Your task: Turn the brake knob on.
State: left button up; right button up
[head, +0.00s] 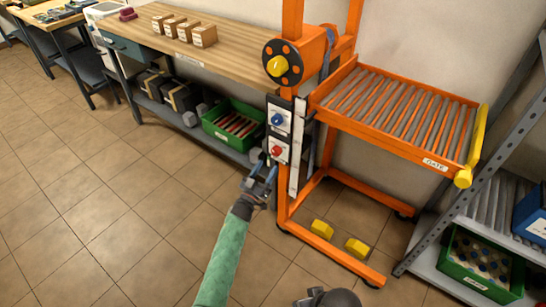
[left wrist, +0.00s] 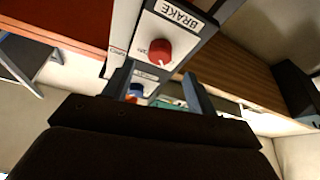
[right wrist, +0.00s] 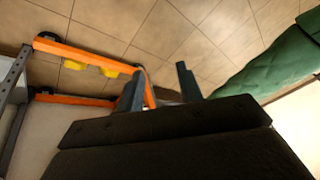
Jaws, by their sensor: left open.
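The red brake knob (head: 276,151) is on a white panel on the orange frame's post, below a blue knob (head: 277,119). In the left wrist view the red knob (left wrist: 160,50) sits beside the BRAKE label (left wrist: 180,14), a little beyond my fingers. My left gripper (head: 265,170) is open and empty, just below and in front of the red knob, apart from it. My right gripper (right wrist: 158,88) is open and empty, facing the floor and the orange base.
The orange frame carries a roller tray (head: 390,110) with a yellow-ended GATE bar (head: 470,160). A wooden bench (head: 210,50) with small boxes stands behind left, a green crate (head: 233,125) beneath. Yellow blocks (head: 322,229) lie at the frame's base. The floor at left is clear.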

aim_at(275, 154)
pick_arm(q)
jog(key=shift+p+x, duration=0.4)
jog(key=shift+x, duration=2.6)
pick_arm(e)
jog(key=shift+s+d+r, duration=0.25)
jog(key=shift+d+r, duration=0.4)
pick_arm(q)
jog(key=c, duration=1)
